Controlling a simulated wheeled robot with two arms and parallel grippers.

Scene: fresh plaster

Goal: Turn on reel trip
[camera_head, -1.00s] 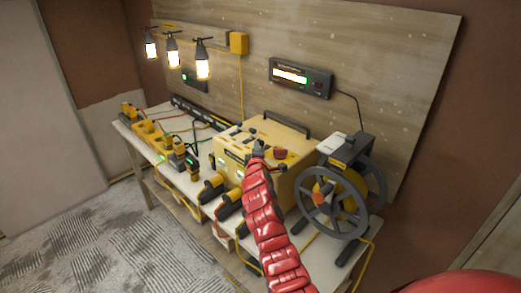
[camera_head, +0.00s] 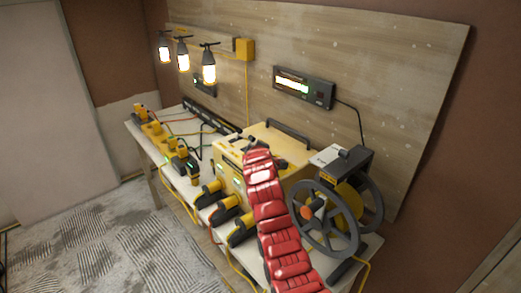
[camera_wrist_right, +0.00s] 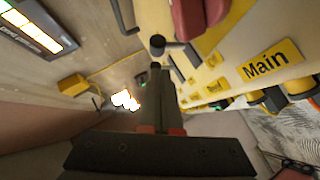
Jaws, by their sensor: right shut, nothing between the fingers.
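A yellow box (camera_head: 275,135) stands on the bench with small dark switches on its top; no label reading reel trip is legible. A cable reel (camera_head: 325,218) stands right of the box. My left gripper is out of view.
A lit display (camera_head: 303,88) is on the wooden backboard (camera_head: 390,90). Three lit lamps hang at the left, including one nearest the box (camera_head: 209,68). Yellow plugs and cables crowd the bench's left and front.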

